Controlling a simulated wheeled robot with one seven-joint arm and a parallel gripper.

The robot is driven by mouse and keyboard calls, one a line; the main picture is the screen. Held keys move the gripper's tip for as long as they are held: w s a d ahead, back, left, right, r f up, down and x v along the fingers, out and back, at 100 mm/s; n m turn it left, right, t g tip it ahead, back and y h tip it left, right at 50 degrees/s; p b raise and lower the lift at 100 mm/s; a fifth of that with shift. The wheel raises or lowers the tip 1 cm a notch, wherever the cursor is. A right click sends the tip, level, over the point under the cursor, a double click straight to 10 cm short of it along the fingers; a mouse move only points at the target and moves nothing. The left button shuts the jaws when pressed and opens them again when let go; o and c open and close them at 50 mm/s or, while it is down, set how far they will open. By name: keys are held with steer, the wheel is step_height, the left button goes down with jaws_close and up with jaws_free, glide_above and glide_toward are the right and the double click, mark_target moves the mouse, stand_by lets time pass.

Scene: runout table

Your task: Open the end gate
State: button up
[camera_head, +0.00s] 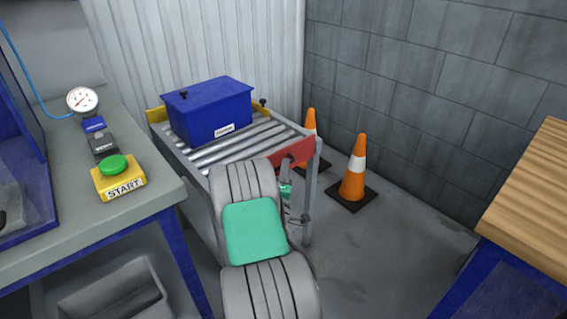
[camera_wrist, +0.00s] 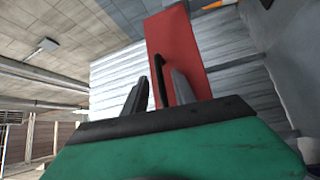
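The end gate is a red panel (camera_head: 306,149) across the near right end of the roller table. It fills the upper middle of the wrist view (camera_wrist: 181,40) and carries a black bar handle (camera_wrist: 156,66). My gripper (camera_wrist: 158,82) is open, with one finger on each side of the handle in that view. Gaps show between the handle and both fingers. I cannot tell how deep the handle sits between them. In the head view my arm hides the lower left part of the gate and most of the gripper.
A blue lidded bin (camera_head: 208,112) sits on the rollers (camera_head: 240,143) behind the gate. Two orange cones (camera_head: 355,172) stand on the floor right of the table. A bench with a green START button (camera_head: 114,166) is at left. A wooden-topped bench (camera_head: 535,195) is at right.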

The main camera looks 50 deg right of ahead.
steer(key=shift+p+x, duration=0.4)
steer(key=shift+x, duration=1)
jaws_close()
stand_by(0.4)
